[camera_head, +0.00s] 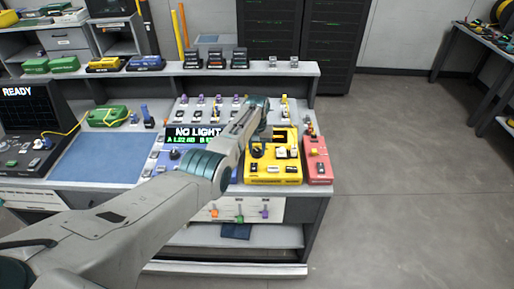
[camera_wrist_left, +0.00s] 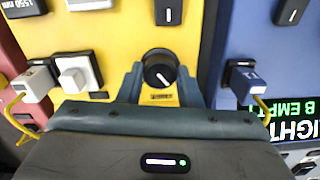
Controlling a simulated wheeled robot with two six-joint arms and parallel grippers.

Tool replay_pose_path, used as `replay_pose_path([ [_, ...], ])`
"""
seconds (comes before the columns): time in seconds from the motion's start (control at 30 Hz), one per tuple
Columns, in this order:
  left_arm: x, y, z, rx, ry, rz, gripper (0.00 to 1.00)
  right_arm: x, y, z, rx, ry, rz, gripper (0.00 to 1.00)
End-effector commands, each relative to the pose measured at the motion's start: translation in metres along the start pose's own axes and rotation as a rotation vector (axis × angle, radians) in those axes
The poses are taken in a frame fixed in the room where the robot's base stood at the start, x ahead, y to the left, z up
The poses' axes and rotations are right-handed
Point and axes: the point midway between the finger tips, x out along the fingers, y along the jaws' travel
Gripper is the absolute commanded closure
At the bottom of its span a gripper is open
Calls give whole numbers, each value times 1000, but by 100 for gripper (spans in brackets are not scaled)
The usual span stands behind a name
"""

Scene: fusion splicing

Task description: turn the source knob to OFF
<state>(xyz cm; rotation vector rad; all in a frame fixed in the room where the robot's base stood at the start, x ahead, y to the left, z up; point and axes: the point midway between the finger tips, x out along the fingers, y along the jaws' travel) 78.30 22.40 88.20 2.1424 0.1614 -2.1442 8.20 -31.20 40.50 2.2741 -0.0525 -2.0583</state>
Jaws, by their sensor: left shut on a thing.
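A round black knob (camera_wrist_left: 160,70) with a white pointer line sits on the yellow source unit (camera_wrist_left: 115,30). My left gripper (camera_wrist_left: 161,82) is shut on this knob, with one blue-grey finger at each side of it. In the wrist view the pointer slants toward the lower right. A small label beneath the knob is too small to read. In the head view my left arm reaches across the bench to the yellow unit (camera_head: 272,179), and the grip itself is hard to make out there. My right gripper is not in view.
A display (camera_head: 197,132) on the blue meter beside the yellow unit reads NO LIGHT. White and grey connectors (camera_wrist_left: 76,72) sit close beside the gripper. A red box (camera_head: 318,165) stands right of the yellow unit. A blue mat (camera_head: 100,157) lies clear at left.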

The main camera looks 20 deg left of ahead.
Motion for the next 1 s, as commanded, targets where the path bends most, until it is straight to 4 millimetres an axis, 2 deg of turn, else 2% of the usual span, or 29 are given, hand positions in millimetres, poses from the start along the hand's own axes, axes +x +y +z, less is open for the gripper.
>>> replay_pose_path([
  [0.33, -1, 0, -1, -127, 3, 0, 91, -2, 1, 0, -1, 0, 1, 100],
  [0.83, -1, 0, -1, -146, 3, 0, 91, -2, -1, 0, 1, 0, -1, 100],
  [0.87, -1, 0, -1, -146, 3, 0, 66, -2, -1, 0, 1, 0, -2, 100],
  [0.97, -1, 0, -1, -146, 3, 0, 46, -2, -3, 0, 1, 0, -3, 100],
  [1.0, -1, 0, -1, -146, 2, 0, 46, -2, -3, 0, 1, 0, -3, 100],
])
